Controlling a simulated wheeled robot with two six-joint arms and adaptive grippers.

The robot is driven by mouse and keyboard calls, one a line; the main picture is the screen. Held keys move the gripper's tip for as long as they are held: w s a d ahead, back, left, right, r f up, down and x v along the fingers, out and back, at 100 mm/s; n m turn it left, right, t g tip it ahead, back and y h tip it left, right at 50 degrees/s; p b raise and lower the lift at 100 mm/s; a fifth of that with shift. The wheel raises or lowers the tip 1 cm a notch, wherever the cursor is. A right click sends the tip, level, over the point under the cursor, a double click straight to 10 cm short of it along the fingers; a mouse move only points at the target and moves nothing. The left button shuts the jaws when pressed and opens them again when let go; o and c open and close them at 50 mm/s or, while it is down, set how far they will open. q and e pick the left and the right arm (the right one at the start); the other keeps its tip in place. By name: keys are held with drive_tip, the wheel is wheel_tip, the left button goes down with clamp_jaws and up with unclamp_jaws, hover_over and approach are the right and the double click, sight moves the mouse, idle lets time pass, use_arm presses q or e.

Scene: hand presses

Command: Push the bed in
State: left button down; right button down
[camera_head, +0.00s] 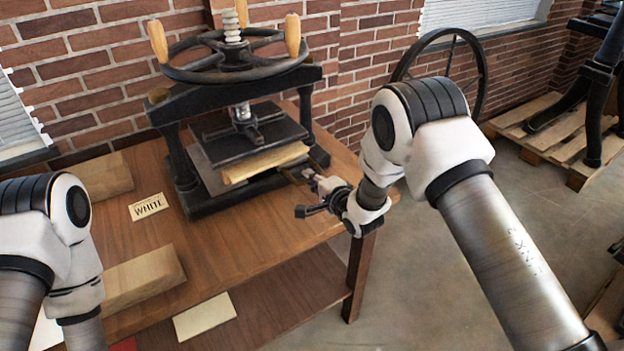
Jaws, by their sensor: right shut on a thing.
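The black press (180,160) stands on the wooden table. Its flat grey bed (208,176) lies low in the frame, under the dark platen (245,142), and juts out a little at the left. A pale wooden block (265,163) lies on the bed, partly under the platen. My right gripper (312,182) is at the right front corner of the press, shut on what looks like the bed's handle (290,174); the fingers partly hide the grip. My left arm shows at the left, but its gripper is out of view.
The wooden table (240,245) has a card reading WHITE (148,206) and wooden blocks (142,280) at its left. A pale sheet (204,316) lies on the lower shelf. A spoked wheel (448,60) and a pallet (548,125) stand behind, right.

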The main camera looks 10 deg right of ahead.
drive_tip(key=shift+w+r, duration=0.1)
drive_tip(key=shift+r, duration=0.1)
drive_tip(key=c, duration=1.5)
unclamp_jaws()
drive_tip(key=o, duration=0.3)
drive_tip(key=shift+w+a+f, duration=0.1)
drive_tip(key=shift+w, duration=0.05)
drive_tip(key=shift+w+f, duration=0.1)
drive_tip(key=shift+f, duration=0.05)
drive_tip(key=v, duration=1.2)
drive_tip(key=shift+a, duration=0.1)
